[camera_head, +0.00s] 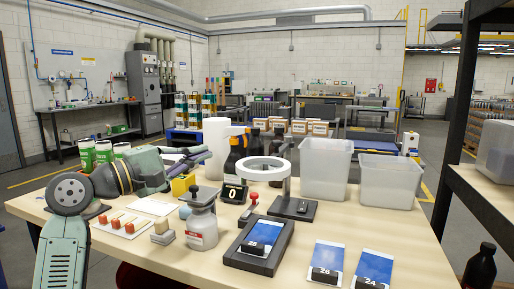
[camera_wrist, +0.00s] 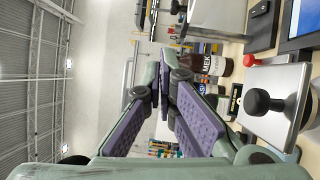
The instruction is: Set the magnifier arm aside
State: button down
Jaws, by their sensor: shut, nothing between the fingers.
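The magnifier is a white ring (camera_head: 263,168) on a short post over a dark base (camera_head: 290,208), standing upright at the middle of the table. My gripper (camera_head: 203,153) is left of the ring, apart from it, with its purple fingers pointing right. In the wrist view, my gripper (camera_wrist: 160,92) has its fingertips together with nothing between them. A white shape at the top of that view may be part of the magnifier, but I cannot tell.
A brown bottle (camera_head: 235,155) stands close to the ring's left. A metal can with a black knob (camera_head: 202,226) stands in front of my gripper. Clear bins (camera_head: 326,168) are right of the magnifier.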

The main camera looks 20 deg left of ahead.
jog(key=shift+w+a+f+m+g+y, duration=0.2)
jog(key=shift+w+a+f+y, duration=0.1)
jog(key=shift+w+a+f, duration=0.25)
jog(key=shift+w+a+f+m+g+y, duration=0.1)
jog(key=shift+w+a+f+g+y, duration=0.15)
jog(key=shift+w+f, duration=0.35)
jog(key=w+d+p, duration=0.5)
jog(key=d, duration=0.2)
jog(key=shift+w+d, duration=0.15)
jog(key=shift+d, duration=0.05)
jog(key=shift+d, duration=0.1)
